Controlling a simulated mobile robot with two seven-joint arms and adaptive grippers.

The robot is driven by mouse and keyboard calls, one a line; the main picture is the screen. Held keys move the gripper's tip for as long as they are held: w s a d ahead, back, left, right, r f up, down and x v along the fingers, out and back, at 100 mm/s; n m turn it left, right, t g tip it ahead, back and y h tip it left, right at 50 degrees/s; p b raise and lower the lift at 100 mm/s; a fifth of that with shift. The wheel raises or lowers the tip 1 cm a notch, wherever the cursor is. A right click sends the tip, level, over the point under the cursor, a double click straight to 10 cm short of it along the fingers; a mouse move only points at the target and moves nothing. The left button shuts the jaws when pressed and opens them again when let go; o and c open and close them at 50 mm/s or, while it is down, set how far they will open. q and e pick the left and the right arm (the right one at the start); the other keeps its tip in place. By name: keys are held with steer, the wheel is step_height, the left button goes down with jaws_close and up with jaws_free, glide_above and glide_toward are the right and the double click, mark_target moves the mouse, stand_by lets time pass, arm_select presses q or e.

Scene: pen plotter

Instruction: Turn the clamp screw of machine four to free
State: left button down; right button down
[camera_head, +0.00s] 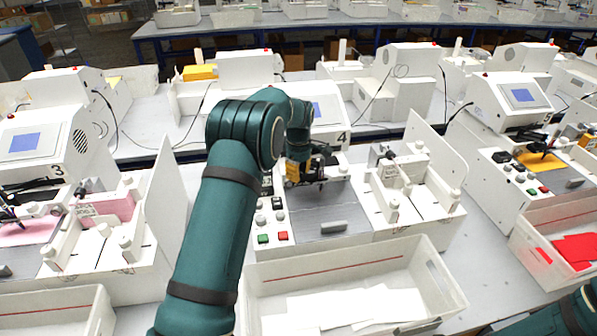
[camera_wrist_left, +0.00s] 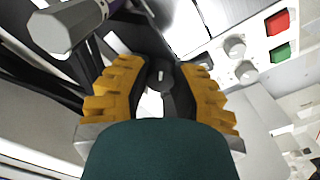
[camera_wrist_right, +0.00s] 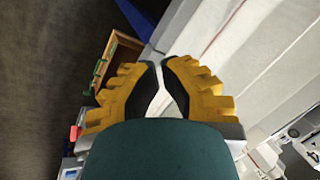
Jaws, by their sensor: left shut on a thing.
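Machine four (camera_head: 322,110), marked with a 4, stands mid-picture in the head view. My left gripper (camera_head: 304,170) is low over its bed, and my left arm hides part of the machine. In the left wrist view my left gripper (camera_wrist_left: 160,85) has its fingers around a small dark round knob (camera_wrist_left: 160,72) with a pale mark, which appears to be the clamp screw. The fingers are closed on it. How far it is turned I cannot tell. My right gripper (camera_wrist_right: 160,75) has its fingertips close together with nothing held, away from the machine.
A purple barrel with a grey faceted end (camera_wrist_left: 65,30) is close to my left fingers. Buttons and knobs (camera_head: 265,218) line the machine's front left. A white tray with paper (camera_head: 430,262) stands in front. A white upright panel (camera_head: 437,150) stands to the right.

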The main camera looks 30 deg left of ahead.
stand_by(0.4)
arm_select(q)
steer(key=c, duration=0.7)
jaws_free()
step_height(320, 180, up, 12)
steer(key=shift+s+f, duration=0.1)
